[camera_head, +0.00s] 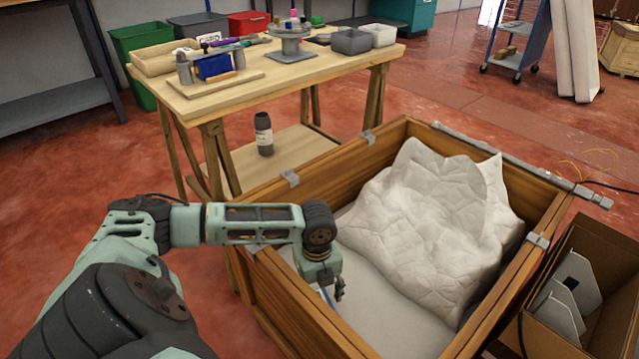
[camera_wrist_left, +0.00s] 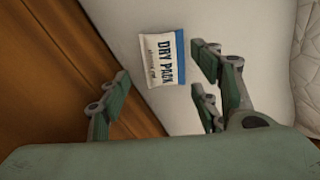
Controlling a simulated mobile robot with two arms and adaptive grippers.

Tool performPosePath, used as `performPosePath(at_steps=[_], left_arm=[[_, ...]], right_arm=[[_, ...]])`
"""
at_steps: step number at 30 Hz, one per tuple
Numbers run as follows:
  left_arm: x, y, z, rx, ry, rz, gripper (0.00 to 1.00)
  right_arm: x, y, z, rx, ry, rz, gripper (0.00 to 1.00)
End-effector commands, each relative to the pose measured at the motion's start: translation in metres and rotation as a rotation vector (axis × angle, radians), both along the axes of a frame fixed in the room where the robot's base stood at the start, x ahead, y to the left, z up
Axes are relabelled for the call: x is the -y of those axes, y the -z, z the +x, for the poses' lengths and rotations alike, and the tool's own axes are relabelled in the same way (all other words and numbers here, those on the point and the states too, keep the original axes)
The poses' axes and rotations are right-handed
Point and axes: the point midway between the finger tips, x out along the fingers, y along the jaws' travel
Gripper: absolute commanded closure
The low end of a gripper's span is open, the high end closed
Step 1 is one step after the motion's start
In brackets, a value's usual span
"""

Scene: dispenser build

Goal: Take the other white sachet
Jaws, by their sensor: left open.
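A white sachet with a blue edge and the print "DRY PACK" (camera_wrist_left: 163,59) lies on the pale floor of the wooden crate (camera_head: 375,150), near its left wall. In the head view only a sliver of it shows beside my gripper. My left gripper (camera_head: 335,286) reaches down into the crate. In the left wrist view its fingers (camera_wrist_left: 160,82) are spread open and empty, with the sachet between and beyond their tips. I cannot tell the exact gap to the sachet. My right gripper is not in view.
A large crumpled white sheet (camera_head: 430,220) fills the crate's right and far part. The crate's wooden walls surround my gripper. A workbench (camera_head: 250,90) with trays and tools stands behind it. An open cardboard box (camera_head: 610,300) with grey plates is at the right.

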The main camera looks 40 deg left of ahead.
Motion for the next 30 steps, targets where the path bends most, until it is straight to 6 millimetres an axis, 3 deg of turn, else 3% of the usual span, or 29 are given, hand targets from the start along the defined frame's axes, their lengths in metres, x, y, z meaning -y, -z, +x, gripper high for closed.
performPosePath(at_steps=[3, 9, 19, 30], left_arm=[[0.003, 0.023, 0.004, 0.001, 0.001, -0.003, 0.42], [0.003, 0.045, 0.005, 0.000, 0.000, -0.001, 0.42], [0.003, 0.047, 0.005, 0.000, 0.001, 0.000, 0.43], [0.003, 0.047, 0.005, 0.000, 0.001, 0.000, 0.75]], right_arm=[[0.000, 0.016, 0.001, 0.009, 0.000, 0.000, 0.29], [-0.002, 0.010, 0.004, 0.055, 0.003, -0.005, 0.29], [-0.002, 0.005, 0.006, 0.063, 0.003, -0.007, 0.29], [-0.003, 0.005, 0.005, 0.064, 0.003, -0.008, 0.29]])
